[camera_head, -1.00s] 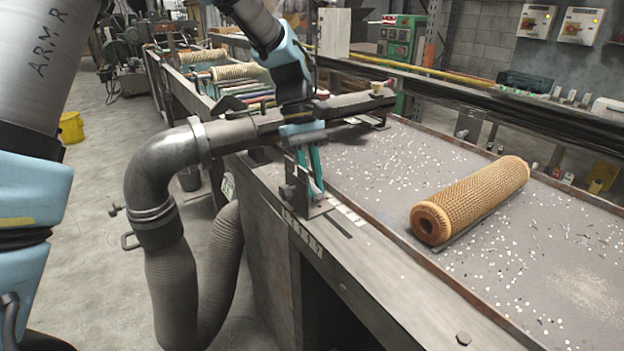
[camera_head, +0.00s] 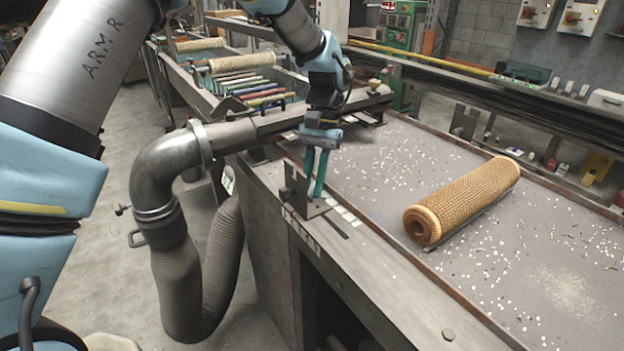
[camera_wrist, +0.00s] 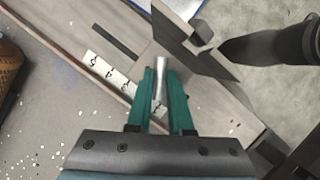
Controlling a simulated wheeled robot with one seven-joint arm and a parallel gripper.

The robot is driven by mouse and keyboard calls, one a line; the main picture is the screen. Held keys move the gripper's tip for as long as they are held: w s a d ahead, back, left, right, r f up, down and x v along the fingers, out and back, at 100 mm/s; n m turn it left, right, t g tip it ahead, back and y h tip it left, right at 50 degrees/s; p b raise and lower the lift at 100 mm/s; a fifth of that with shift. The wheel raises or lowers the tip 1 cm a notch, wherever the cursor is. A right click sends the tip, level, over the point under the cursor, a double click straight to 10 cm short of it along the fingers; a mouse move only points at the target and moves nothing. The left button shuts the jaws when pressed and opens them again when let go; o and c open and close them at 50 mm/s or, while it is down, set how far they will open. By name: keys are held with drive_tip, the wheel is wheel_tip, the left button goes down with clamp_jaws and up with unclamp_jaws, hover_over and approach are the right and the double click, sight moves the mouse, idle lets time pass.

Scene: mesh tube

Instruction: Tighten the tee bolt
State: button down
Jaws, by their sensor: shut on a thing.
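The tee bolt (camera_wrist: 161,72) shows in the wrist view as a short silver bar between my green fingertips. My gripper (camera_wrist: 160,82) is shut on it. In the head view my gripper (camera_head: 317,194) points down at the small dark bracket (camera_head: 297,188) on the near edge of the bench, and the fingers hide the bolt there. The bracket's plate (camera_wrist: 190,40) stands just beyond the fingertips in the wrist view. The bolt's thread is hidden, so I cannot tell how far in it is.
A numbered white strip (camera_wrist: 108,72) lies beside the bracket. A tan mesh tube (camera_head: 465,200) lies on the speckled bench top (camera_head: 560,275) to the right. A grey duct pipe (camera_head: 168,170) with a ribbed hose stands left of the bracket. Free bench surface lies around the mesh tube.

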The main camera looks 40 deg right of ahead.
drive_tip(key=m+t, duration=0.1)
drive_tip(key=m, duration=0.1)
drive_tip(key=m+t, duration=0.1)
drive_tip(key=m, duration=0.2)
drive_tip(key=shift+s+d+m+p, duration=0.1)
drive_tip(key=shift+s+m+p, duration=0.1)
drive_tip(key=shift+m+p, duration=0.1)
idle(0.5)
drive_tip(key=c, duration=1.1)
unclamp_jaws()
drive_tip(key=b+v, duration=0.1)
drive_tip(key=v, duration=0.4)
drive_tip(key=b+v, duration=0.1)
drive_tip(key=v, duration=0.5)
drive_tip(key=shift+d+f+b, duration=0.1)
drive_tip(key=shift+d+b, duration=0.1)
drive_tip(key=shift+b, duration=0.15)
